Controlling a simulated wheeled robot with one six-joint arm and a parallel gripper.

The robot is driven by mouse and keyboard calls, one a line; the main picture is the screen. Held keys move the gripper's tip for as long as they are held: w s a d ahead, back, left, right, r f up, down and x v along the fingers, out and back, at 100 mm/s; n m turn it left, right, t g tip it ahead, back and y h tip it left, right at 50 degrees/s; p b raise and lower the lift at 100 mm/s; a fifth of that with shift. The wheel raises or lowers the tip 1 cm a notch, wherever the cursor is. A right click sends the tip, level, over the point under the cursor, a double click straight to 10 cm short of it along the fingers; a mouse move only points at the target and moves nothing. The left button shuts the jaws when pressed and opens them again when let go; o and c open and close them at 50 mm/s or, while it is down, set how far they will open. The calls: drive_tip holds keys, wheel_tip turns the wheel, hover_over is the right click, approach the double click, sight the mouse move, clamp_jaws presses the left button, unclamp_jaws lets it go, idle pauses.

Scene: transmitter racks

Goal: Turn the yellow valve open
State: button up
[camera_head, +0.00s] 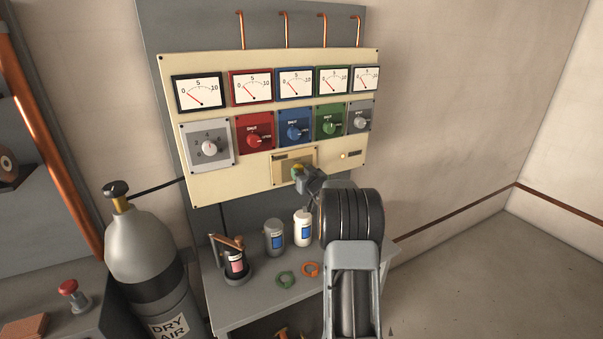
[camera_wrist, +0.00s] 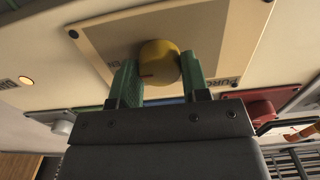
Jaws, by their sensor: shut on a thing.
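The yellow valve (camera_head: 297,169) is a round knob on a beige plate low on the cream panel (camera_head: 225,180). In the wrist view the yellow valve (camera_wrist: 160,62) sits between the two green fingers of my gripper (camera_wrist: 160,80). The fingers are shut on its sides, and a short dark red mark shows on the knob. In the head view my gripper (camera_head: 304,175) reaches the valve from the lower right and hides part of it. Lettering on the plate is partly covered, so the valve's setting cannot be read.
Red (camera_head: 255,137), blue (camera_head: 294,130) and green (camera_head: 330,125) knob plates sit just above, under a row of gauges. A grey bench (camera_head: 225,310) below holds bottles and rings. A gas cylinder (camera_head: 145,245) stands left. The floor at right is clear.

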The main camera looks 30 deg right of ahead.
drive_tip(key=shift+f, duration=0.15)
drive_tip(key=o, duration=0.9)
drive_tip(key=s+b, duration=0.1)
drive_tip(key=s, duration=0.3)
drive_tip(key=s+a+b, duration=0.1)
drive_tip(key=s, duration=0.4)
drive_tip(key=s+a+b, duration=0.1)
drive_tip(key=s, duration=0.3)
drive_tip(key=shift+s+b, duration=0.35)
drive_tip(key=shift+s, duration=0.05)
